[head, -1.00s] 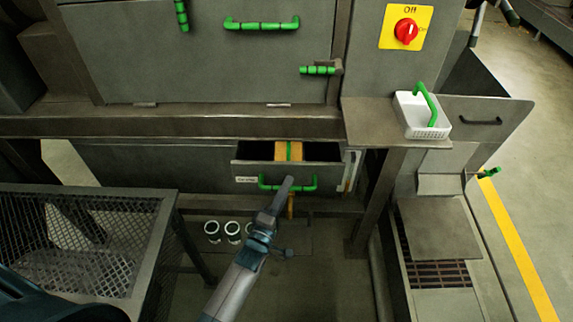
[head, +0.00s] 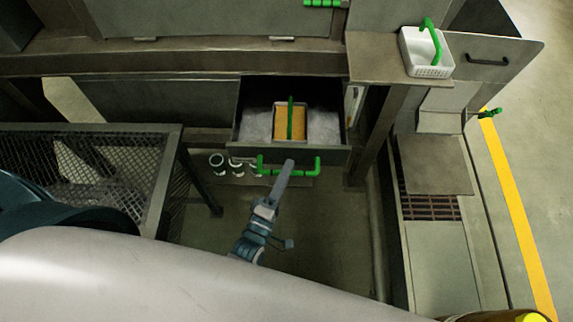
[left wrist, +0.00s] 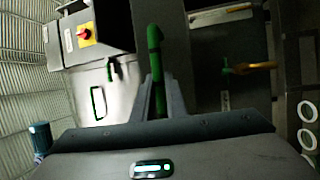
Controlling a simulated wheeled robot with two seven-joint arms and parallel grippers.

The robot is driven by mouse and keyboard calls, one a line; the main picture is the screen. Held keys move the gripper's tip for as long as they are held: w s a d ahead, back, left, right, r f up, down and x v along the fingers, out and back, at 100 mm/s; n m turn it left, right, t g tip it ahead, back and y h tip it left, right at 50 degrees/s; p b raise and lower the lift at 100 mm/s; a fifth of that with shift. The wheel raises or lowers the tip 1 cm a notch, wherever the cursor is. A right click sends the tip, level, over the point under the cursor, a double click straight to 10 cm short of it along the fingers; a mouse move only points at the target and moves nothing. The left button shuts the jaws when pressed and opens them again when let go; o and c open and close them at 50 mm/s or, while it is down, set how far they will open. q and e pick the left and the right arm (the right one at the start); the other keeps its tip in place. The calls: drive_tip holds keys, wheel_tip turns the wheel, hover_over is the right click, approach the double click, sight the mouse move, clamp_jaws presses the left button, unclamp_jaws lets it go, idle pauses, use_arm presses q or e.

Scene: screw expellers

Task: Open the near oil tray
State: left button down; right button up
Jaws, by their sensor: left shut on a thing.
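The near oil tray (head: 335,154) is a grey drawer under the machine, pulled out, with its inside visible. It holds a small container (head: 301,138) of yellow-orange content with a green upright handle. The tray's green bar handle (head: 308,174) runs along its front. My left gripper (head: 287,168) is shut on this handle near its middle. In the left wrist view, the green handle (left wrist: 155,70) stands between the two fingers. My right gripper is not in view.
A mesh-sided table (head: 110,165) stands at the left. Several white ring-shaped parts (head: 217,161) sit on the floor left of the tray. A white basket (head: 425,52) with a green handle rests on a shelf at the right. Floor below the tray is clear.

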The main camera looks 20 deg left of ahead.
use_arm(q)
drive_tip(key=c, duration=1.8)
unclamp_jaws()
drive_tip(key=shift+o, duration=0.2)
